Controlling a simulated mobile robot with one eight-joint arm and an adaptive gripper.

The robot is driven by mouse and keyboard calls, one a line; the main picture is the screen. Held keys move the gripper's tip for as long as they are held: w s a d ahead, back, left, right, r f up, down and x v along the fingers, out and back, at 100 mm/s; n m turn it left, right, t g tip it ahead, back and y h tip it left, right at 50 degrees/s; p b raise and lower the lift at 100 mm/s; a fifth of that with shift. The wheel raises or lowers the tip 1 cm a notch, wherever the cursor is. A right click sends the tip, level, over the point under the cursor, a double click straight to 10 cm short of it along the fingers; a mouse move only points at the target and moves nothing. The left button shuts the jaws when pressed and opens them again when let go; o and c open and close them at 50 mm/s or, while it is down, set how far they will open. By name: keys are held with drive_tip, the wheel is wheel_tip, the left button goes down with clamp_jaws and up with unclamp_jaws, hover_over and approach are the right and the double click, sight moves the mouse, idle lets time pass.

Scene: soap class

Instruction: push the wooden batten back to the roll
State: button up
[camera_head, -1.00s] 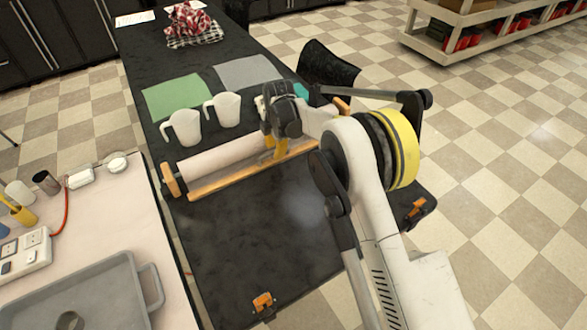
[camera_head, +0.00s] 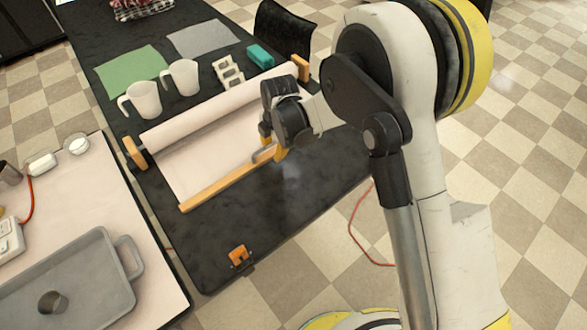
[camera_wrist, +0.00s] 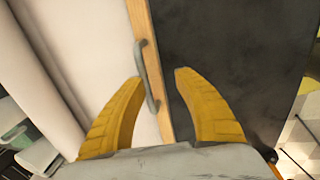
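The wooden batten (camera_head: 218,190) lies across the black table in the head view, apart from the paper roll (camera_head: 215,108). A pale sheet (camera_head: 195,163) spans from roll to batten. My gripper (camera_head: 272,146) is low over the batten, right of its middle. In the wrist view, the yellow fingers of my gripper (camera_wrist: 158,76) are spread, one on each side of the batten (camera_wrist: 142,25) and its grey handle (camera_wrist: 149,78). A gap shows between the handle and the right finger. The roll (camera_wrist: 45,70) is at the left there. My arm hides some of the table.
Two white mugs (camera_head: 143,98) (camera_head: 182,77), a pale egg-carton-like block (camera_head: 228,72) and a teal block (camera_head: 261,56) stand behind the roll. An orange clamp (camera_head: 239,256) is at the near table edge.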

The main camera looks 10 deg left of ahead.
drive_tip(key=s+d, duration=0.6)
drive_tip(key=d, duration=0.1)
drive_tip(key=shift+s+d, duration=0.15)
